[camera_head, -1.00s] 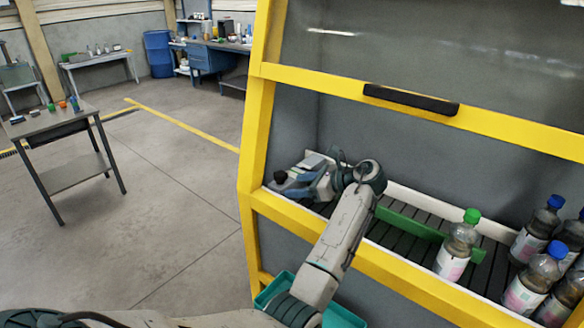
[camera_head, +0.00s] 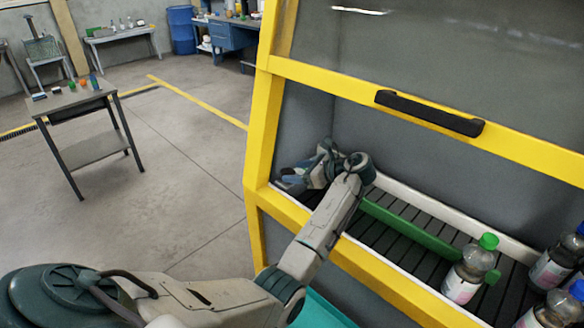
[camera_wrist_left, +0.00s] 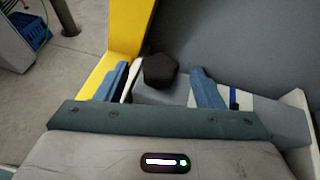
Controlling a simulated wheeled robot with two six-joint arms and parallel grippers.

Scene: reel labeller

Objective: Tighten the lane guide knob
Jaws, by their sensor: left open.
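The black lane guide knob (camera_wrist_left: 160,70) stands on a grey block in the left wrist view. My left gripper (camera_wrist_left: 160,78) is open, with one blue finger on each side of the knob and gaps showing between. In the head view the left gripper (camera_head: 290,178) is at the far left end of the conveyor and hides the knob. The green lane guide (camera_head: 410,229) runs along the dark slatted conveyor (camera_head: 408,250). My right gripper is not in view.
A yellow frame (camera_head: 257,130) surrounds the opening, with a black handle (camera_head: 430,113) on its upper panel. A green-capped bottle (camera_head: 466,275) stands beside the guide's right end. Blue-capped bottles (camera_head: 553,265) stand further right. A teal bin (camera_head: 322,312) is below.

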